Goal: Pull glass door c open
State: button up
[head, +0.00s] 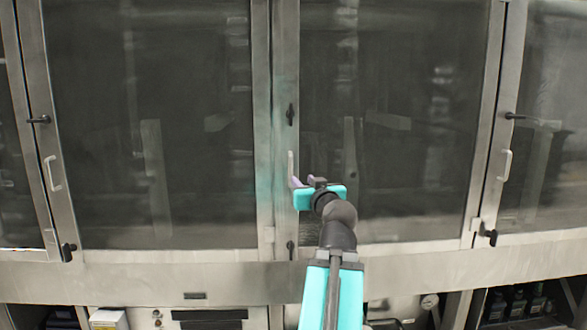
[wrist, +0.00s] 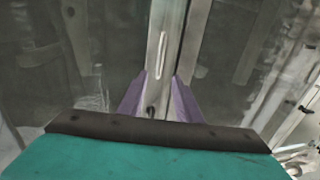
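The tall glass door right of centre (head: 420,70) is shut in its steel frame. No label shows, so I cannot read which door is c. A slim pale upright handle (head: 291,165) sits on its left frame post, below a dark latch (head: 290,115). My gripper (head: 300,182) is just beside the lower end of this handle in the head view. In the wrist view my gripper (wrist: 160,84) has its purple fingers spread apart, with the handle (wrist: 161,55) ahead in line with the gap. Nothing is visibly held.
Another closed glass door (head: 150,80) stands to the left, with a pale handle (head: 53,172) at its left. A further door (head: 550,80) is at right, with its own handle (head: 505,165). A steel ledge (head: 180,275) runs below the doors.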

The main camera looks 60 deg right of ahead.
aim_at(292, 170)
jog(key=shift+p+x, duration=2.95)
jog(key=shift+x, duration=3.25)
grip_shut()
